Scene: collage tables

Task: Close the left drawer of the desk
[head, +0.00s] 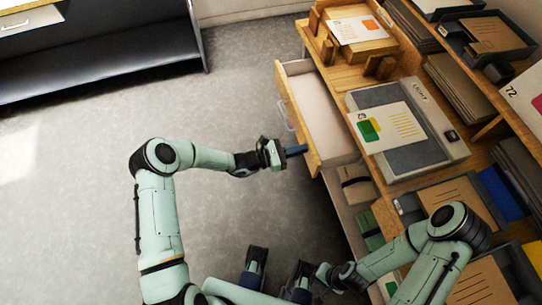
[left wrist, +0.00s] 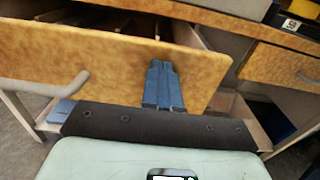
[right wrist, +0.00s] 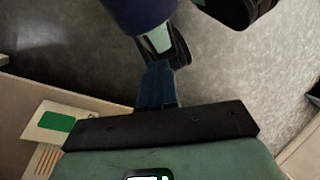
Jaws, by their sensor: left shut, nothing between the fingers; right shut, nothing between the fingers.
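The desk (head: 340,75) is wooden and stands at the right in the head view. Its left drawer (head: 318,110) is pulled out, showing a pale, empty-looking inside. The drawer's wooden front (head: 290,108) has a grey handle, which also shows in the left wrist view (left wrist: 62,88). My left gripper (head: 303,149) is shut, its blue fingertips at the drawer front near one end, away from the handle. In the left wrist view the fingers (left wrist: 160,68) overlap the front; whether they touch is unclear. My right gripper (right wrist: 157,75) is shut and empty, low beside my base.
A lower shelf (head: 350,205) holds folders below the drawer. A second drawer (left wrist: 285,72) beside it looks closed. A dark cabinet (head: 100,60) stands far left; the floor between is clear.

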